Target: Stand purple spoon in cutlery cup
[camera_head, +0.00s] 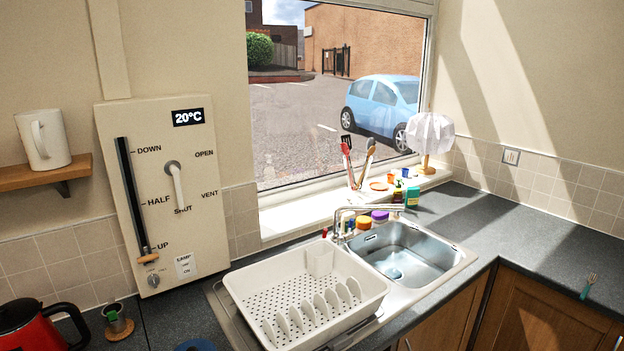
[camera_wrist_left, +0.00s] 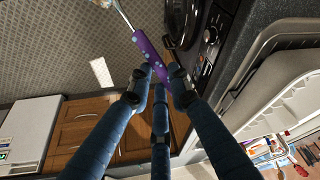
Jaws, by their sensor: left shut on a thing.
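In the left wrist view my left gripper (camera_wrist_left: 160,78) is shut on the purple spoon (camera_wrist_left: 147,50). The fingers hold the lower end of its dotted purple handle. Its metal shaft runs to the top edge, where the far end is only partly visible. The cutlery cup (camera_head: 319,261) appears to be the small white holder at the back of the white dish rack (camera_head: 262,286) in the head view. It looks upright and empty, though its inside is hard to see. Neither gripper shows in the head view, so the spoon's distance from the cup is unclear.
The steel sink (camera_head: 425,262) and tap (camera_head: 362,211) stand right of the rack. Bottles and utensils line the windowsill. A red kettle (camera_head: 30,325) is at bottom left. A teal-handled fork (camera_head: 588,288) lies on the right counter, which is otherwise mostly clear.

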